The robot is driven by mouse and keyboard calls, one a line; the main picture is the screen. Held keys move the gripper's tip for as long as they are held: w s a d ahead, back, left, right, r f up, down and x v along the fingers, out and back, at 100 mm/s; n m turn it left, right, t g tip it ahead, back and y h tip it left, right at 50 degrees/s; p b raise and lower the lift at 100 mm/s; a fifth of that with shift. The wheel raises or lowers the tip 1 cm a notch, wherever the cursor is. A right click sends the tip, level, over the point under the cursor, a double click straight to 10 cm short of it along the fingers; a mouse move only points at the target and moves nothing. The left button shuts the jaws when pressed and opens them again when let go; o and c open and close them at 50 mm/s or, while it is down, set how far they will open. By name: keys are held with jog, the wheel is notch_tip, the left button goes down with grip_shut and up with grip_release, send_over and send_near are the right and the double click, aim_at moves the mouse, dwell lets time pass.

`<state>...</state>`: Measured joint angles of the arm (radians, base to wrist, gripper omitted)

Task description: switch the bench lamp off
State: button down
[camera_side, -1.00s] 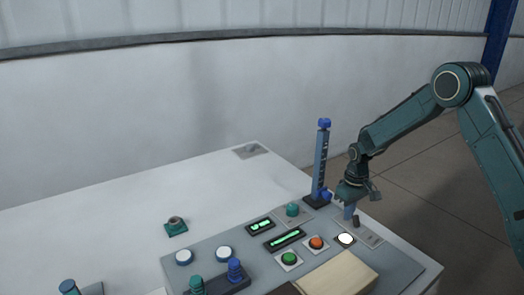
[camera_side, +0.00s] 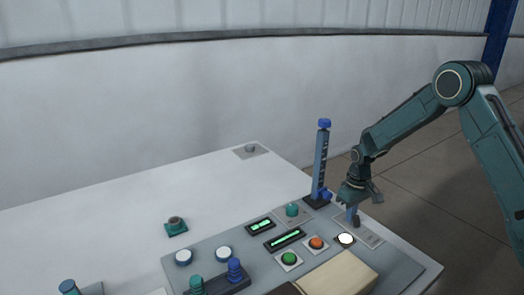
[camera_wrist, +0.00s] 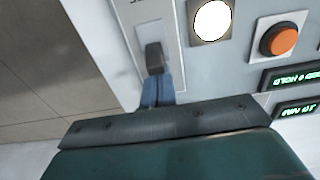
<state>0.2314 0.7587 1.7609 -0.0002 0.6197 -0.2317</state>
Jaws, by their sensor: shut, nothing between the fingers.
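The bench lamp (camera_side: 346,239) is a round white light on the grey panel and it glows; it also shows lit in the wrist view (camera_wrist: 212,20). Beside it is a pale switch plate (camera_side: 371,239) with a dark lever (camera_wrist: 154,57). My gripper (camera_side: 353,219) points down at this plate, its blue fingers shut and empty. In the wrist view the fingertips (camera_wrist: 157,90) are right by the lever, overlapping its near end. I cannot tell whether they touch it. In the side view the fingers mostly hide the lever.
An orange button (camera_side: 316,243) and a green button (camera_side: 289,259) sit left of the lamp, near lit green displays (camera_side: 285,239). A blue column (camera_side: 320,160) stands close behind my gripper. A beige block (camera_side: 338,275) lies in front. The white bench is mostly clear at left.

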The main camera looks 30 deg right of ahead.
jog(key=shift+s, duration=0.95)
notch_tip(320, 180, up, 7)
jog(key=w, duration=0.1)
dwell(1.0)
jog(key=shift+r, duration=0.15)
